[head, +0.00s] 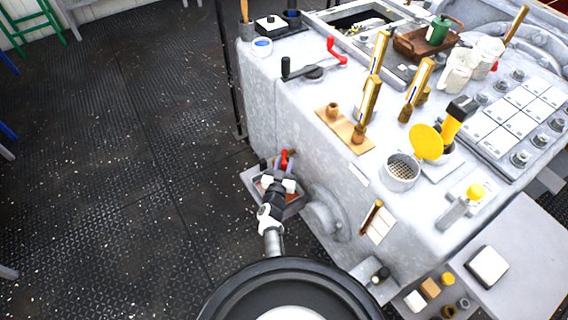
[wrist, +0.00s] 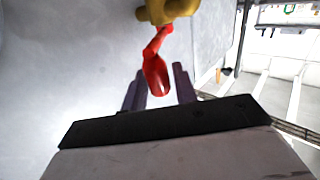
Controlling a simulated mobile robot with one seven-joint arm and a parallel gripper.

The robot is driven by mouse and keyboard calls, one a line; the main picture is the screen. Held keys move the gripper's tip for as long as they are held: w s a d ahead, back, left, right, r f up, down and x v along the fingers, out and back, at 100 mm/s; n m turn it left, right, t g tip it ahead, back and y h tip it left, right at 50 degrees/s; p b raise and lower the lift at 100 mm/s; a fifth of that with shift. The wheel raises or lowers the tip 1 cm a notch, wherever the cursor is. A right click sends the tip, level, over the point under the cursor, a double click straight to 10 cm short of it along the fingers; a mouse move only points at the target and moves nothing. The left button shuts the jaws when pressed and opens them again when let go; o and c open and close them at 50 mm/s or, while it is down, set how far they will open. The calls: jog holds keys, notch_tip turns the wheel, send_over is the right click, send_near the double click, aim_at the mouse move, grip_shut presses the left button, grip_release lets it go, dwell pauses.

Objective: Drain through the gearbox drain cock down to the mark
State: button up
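The drain cock shows in the wrist view as a brass body (wrist: 168,10) with a red lever (wrist: 156,72) hanging from it toward me. My gripper (wrist: 160,78) has its two dark fingers apart, one on each side of the lever's end. A gap shows on the right side; on the left the lever comes close to the finger, and I cannot tell if they touch. In the head view the red lever (head: 286,157) stands just beyond my gripper (head: 281,172), low on the grey gearbox side. A narrow brown-framed gauge (head: 371,217) is on the gearbox front; its level and mark are too small to read.
A shallow tray (head: 293,203) with a reddish-brown inside lies below the cock, partly hidden by my arm. The dark deck (head: 130,170) on the left is clear.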

jog(key=s+a, duration=0.2)
jog(key=s, duration=1.1)
jog(key=shift+s+p, duration=0.3)
jog(key=shift+s, duration=0.05)
dwell(1.3)
